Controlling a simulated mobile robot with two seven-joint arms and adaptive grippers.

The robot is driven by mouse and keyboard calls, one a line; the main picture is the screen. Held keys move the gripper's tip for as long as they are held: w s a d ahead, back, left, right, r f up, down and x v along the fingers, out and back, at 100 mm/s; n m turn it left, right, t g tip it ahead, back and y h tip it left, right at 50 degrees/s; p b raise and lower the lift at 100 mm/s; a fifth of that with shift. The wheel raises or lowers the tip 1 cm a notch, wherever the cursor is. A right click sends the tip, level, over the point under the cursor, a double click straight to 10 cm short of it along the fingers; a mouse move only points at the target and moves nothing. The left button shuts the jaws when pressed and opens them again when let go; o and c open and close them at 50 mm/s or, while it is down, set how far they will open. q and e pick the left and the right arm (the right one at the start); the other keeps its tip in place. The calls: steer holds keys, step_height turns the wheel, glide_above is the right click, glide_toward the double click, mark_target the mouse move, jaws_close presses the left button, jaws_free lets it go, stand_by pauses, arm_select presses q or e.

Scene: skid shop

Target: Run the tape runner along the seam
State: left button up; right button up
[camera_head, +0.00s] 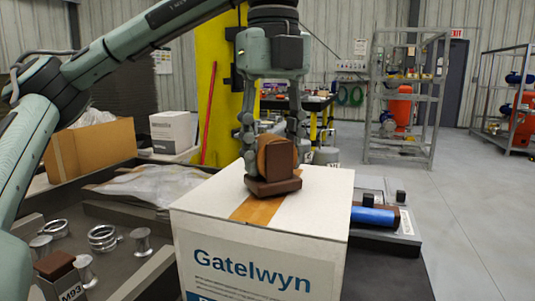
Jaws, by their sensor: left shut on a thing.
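A white box (255,262) marked "Gatelwyn" stands in the middle of the head view. Brown tape (257,209) lies on its top, along the middle, and reaches the front edge. My left gripper (273,145) points down over the box and is shut on the brown tape runner (282,161). The runner's base sits at the box top over the tape strip; whether it presses on the surface is hard to tell. My right gripper is not in view.
A tray with metal spools (103,238) and a brown block marked "M93" (56,277) is at left. A blue cylinder (374,216) lies right of the box. An open cardboard box (92,150) stands behind left.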

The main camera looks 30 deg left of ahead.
arm_select(q)
steer(key=shift+w+a+f, duration=0.1)
steer(key=shift+w+a, duration=0.1)
steer(key=shift+w, duration=0.65)
steer(key=shift+w+a+f, duration=0.1)
steer(key=shift+w+a, duration=0.1)
steer(key=shift+w, duration=0.65)
steer(key=w+a, duration=0.2)
steer(key=w, duration=0.7)
steer(key=shift+w+a+r, duration=0.15)
steer(key=shift+w+a, duration=0.1)
steer(key=shift+w, duration=0.1)
steer(key=shift+r, duration=0.15)
steer(key=shift+r, duration=2.9)
steer(key=shift+r, duration=1.5)
